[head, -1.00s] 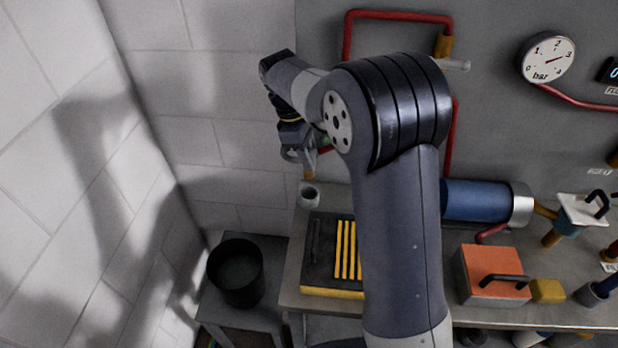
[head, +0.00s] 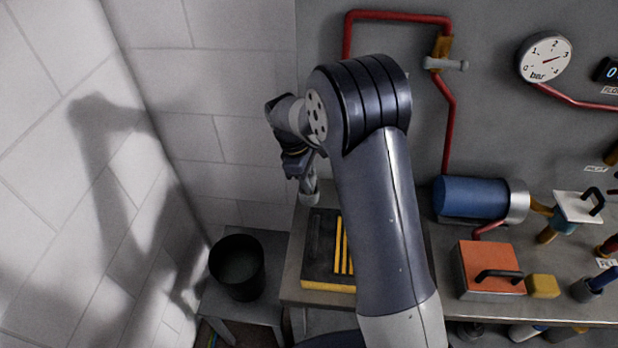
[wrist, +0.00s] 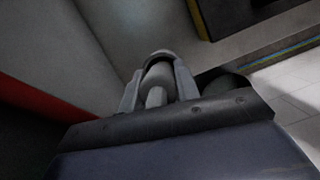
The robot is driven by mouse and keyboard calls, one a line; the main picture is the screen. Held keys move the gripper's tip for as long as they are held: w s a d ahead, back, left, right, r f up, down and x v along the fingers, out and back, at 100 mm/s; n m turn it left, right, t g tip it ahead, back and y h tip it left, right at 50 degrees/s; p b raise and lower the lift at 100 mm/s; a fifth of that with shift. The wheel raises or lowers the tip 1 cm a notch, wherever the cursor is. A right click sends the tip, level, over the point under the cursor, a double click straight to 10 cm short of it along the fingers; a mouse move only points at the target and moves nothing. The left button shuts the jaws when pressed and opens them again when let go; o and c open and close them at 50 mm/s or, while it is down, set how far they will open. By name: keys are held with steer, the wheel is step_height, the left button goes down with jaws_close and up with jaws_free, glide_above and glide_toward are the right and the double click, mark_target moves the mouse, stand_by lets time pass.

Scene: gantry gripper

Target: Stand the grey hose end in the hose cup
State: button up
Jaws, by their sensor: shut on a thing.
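My gripper (head: 307,181) is at the back left of the bench, pointing down directly over the grey hose cup (head: 310,199). In the wrist view its two fingers (wrist: 158,80) are closed on the grey hose end (wrist: 155,98). The rounded grey rim of the cup (wrist: 160,55) shows just beyond the fingertips. The hose end's lower part is hidden, so I cannot tell how deep it sits in the cup or whether it touches the bottom.
A dark tray with yellow strips (head: 320,262) lies in front of the cup. A black bin (head: 237,268) stands on a lower stand at left. A blue cylinder (head: 470,198) and an orange box (head: 488,268) are to the right. The wall is close behind.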

steer(key=shift+f, duration=0.15)
steer(key=o, duration=1.1)
steer(key=b+v, duration=0.1)
steer(key=v, duration=1.1)
steer(key=shift+r+b, duration=0.2)
steer(key=shift+b, duration=0.15)
